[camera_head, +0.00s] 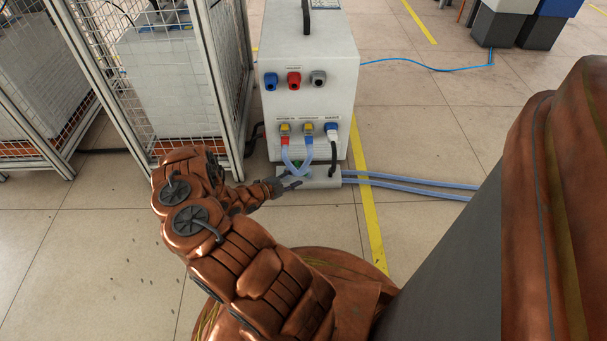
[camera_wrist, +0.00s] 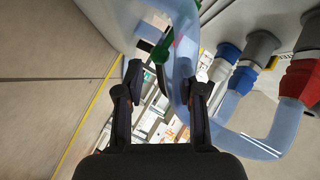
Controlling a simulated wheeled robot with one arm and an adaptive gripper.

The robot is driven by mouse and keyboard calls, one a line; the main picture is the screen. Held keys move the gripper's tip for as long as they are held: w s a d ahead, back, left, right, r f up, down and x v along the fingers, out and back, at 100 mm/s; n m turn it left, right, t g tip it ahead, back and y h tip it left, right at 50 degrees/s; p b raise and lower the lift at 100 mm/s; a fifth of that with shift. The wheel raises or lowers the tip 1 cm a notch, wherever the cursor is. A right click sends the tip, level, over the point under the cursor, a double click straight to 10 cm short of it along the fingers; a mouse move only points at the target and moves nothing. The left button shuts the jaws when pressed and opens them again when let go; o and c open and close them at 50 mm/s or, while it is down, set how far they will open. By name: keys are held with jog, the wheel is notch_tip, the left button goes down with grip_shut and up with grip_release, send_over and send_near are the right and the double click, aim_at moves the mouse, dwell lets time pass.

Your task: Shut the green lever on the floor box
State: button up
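The floor box (camera_head: 322,181) is a low pale box on the floor at the front foot of the white heater cabinet. A small part of the green lever (camera_head: 298,163) shows on it, behind the hoses. In the wrist view the green lever (camera_wrist: 162,46) lies just beyond the fingertips, close beside a translucent blue hose. My gripper (camera_head: 289,186) is low in front of the floor box. In the wrist view my gripper (camera_wrist: 162,82) is open, with the lever's lower end in line with the gap. I cannot tell whether a finger touches it.
The heater cabinet (camera_head: 310,65) stands behind the box. Looped blue hoses (camera_wrist: 185,50) crowd the right finger. A wire-mesh cage (camera_head: 220,75) stands left of my gripper. Two hoses (camera_head: 410,186) run right along the floor, across a yellow line (camera_head: 368,215).

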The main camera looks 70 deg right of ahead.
aim_at(305, 172)
jog(key=b+x, duration=0.1)
jog(key=x, duration=0.2)
jog(key=shift+d+f, duration=0.2)
jog(key=shift+d, duration=0.05)
jog(key=shift+x, duration=0.85)
jog(key=shift+r, duration=0.1)
grip_shut()
